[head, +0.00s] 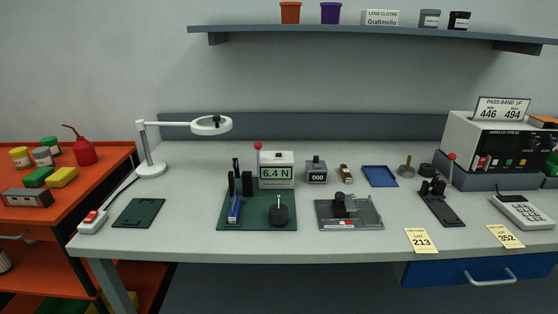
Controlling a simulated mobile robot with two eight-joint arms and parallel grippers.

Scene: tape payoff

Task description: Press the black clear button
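No button can be read as the clear button at this size. A white-and-grey instrument (458,136) stands at the right end of the bench, with small coloured buttons or lights on its black front panel (507,150). A pale keypad device (524,212) with small keys lies in front of it. A small grey counter (316,172) reading 000 stands mid-bench. Left of it, a display box (277,158) reads 6.4 N behind a green base plate (257,222). Neither of my grippers is in view.
The grey bench (185,238) also holds a white magnifier lamp (152,168), a dark green mat (139,213), a grey fixture (367,213), a blue tray (380,176) and a black lever stand (441,208). An orange cart (100,170) stands left. A shelf (370,33) runs above.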

